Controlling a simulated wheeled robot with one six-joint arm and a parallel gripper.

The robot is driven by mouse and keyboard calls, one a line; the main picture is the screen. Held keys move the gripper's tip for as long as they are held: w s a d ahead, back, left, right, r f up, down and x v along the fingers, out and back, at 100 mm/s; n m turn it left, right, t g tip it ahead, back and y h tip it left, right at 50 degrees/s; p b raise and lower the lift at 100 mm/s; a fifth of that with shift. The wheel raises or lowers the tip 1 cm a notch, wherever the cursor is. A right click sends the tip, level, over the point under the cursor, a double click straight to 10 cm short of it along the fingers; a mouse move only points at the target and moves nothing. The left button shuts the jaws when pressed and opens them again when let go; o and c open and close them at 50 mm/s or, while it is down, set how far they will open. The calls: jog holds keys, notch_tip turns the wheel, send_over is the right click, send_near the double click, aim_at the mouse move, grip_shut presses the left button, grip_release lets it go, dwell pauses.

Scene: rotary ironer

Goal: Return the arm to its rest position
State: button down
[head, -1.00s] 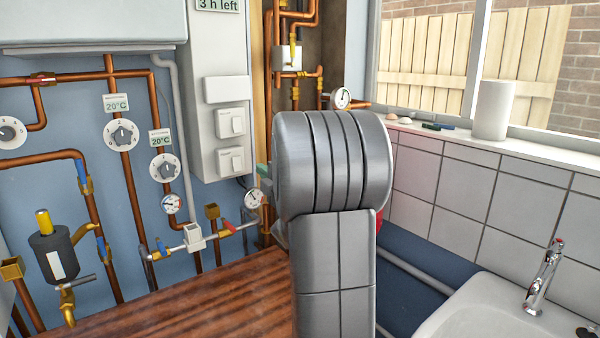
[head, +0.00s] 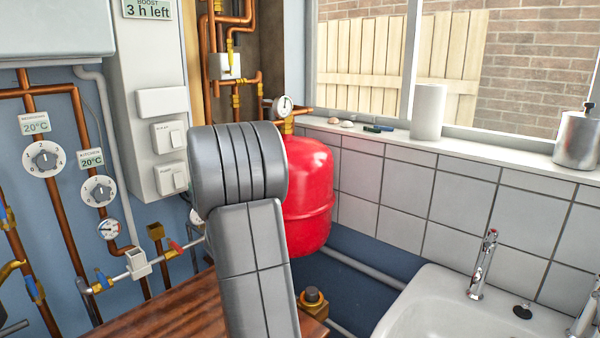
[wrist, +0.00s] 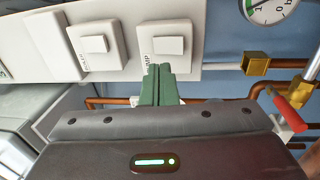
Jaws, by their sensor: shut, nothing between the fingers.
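My arm (head: 237,190) stands in the middle of the head view as a grey ribbed joint above a straight grey link. My gripper is hidden behind the arm in that view. In the wrist view my gripper (wrist: 159,72) shows as two green fingers, shut together and empty. Its tips overlap the lower edge of the pump switch (wrist: 166,45) in the picture. Whether they touch it I cannot tell. A second rocker switch (wrist: 95,45) sits to its left on the white panel.
The white control box (head: 150,110), dials and copper pipes line the left wall. A red tank (head: 308,195) stands just right of my arm. A wooden worktop (head: 150,315) is below. A white sink (head: 440,310) with taps is at the right, under the tiled sill.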

jog(key=shift+v, duration=1.05)
